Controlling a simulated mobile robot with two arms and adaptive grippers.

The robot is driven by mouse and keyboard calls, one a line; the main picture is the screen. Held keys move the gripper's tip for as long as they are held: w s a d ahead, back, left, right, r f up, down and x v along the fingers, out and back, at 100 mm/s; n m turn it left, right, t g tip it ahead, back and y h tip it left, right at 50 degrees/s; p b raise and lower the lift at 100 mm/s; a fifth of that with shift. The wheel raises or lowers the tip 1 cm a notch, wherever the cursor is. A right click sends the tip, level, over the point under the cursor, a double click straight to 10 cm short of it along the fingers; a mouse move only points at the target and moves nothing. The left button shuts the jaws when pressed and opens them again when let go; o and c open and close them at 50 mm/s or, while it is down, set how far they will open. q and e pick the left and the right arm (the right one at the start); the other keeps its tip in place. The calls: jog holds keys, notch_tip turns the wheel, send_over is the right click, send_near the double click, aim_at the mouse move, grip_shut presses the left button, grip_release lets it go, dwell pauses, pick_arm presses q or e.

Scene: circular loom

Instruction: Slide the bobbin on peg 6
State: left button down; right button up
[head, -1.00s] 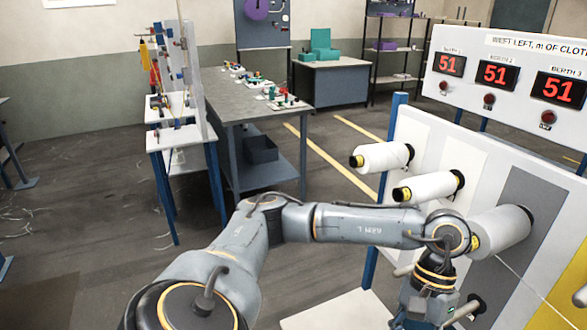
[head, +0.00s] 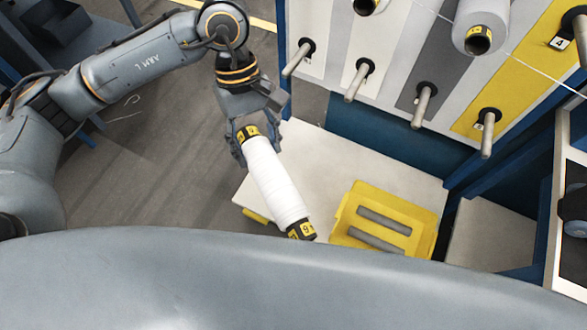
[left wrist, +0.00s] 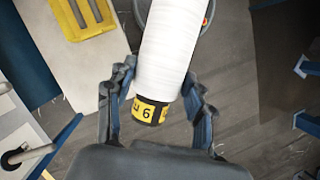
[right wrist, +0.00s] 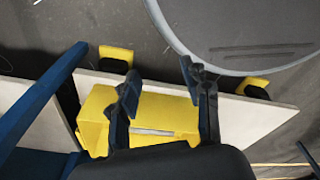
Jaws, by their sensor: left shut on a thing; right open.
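A white bobbin (head: 272,185) with black-and-yellow ends hangs tilted from my left gripper (head: 246,135), which is shut on its upper end. A 6 is marked on its lower end; the held end (left wrist: 150,110) shows between the fingers in the left wrist view. Bare grey pegs stick out of the panel in a lower row: a leftmost one (head: 297,60), a second (head: 355,82), a third (head: 422,105) and one on the yellow stripe (head: 487,135). Their number tags are too small to read surely. My right gripper (right wrist: 160,85) is open and empty in the right wrist view.
A yellow tray (head: 428,228) stands on a pale shelf (head: 330,150) below the pegs. White bobbins (head: 482,22) sit on upper pegs; a bare upper peg (head: 578,35) is tagged 4. A thread crosses the panel. Space between the bobbin and lower pegs looks clear.

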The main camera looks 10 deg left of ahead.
pick_arm(q)
jog(key=w+d+f+n+t+h+b, duration=0.1)
jog(key=d+f+n+h+b, duration=0.55)
jog(key=n, duration=0.75)
jog(key=w+d+f+n+h+b, duration=0.1)
jog(key=d+f+n+h+b, duration=0.2)
jog(key=f+n+h+b, duration=0.75)
jog(key=w+a+f+n+t+h+b, duration=0.2)
jog(key=w+f+n+t+h, duration=0.15)
jog(key=f+n+t, duration=0.35)
pick_arm(e)
jog(key=w+a+f, duration=0.2)
jog(key=w+f, duration=0.8)
jog(key=f, duration=0.1)
pick_arm(q)
jog(key=w+d+r+n+g+b, duration=0.1)
jog(key=w+d+r+b, duration=0.1)
jog(key=w, duration=0.4)
jog(key=shift+w+y+b, duration=0.3)
jog(key=shift+y+b, duration=0.05)
jog(key=shift+b, duration=0.35)
pick_arm(e)
jog(key=w+r+t, duration=0.1)
jog(key=w+r, duration=0.4)
jog(key=r, duration=0.4)
jog(key=shift+w+a+r, duration=0.2)
jog(key=shift+w+r, duration=0.05)
jog(key=shift+r, duration=0.1)
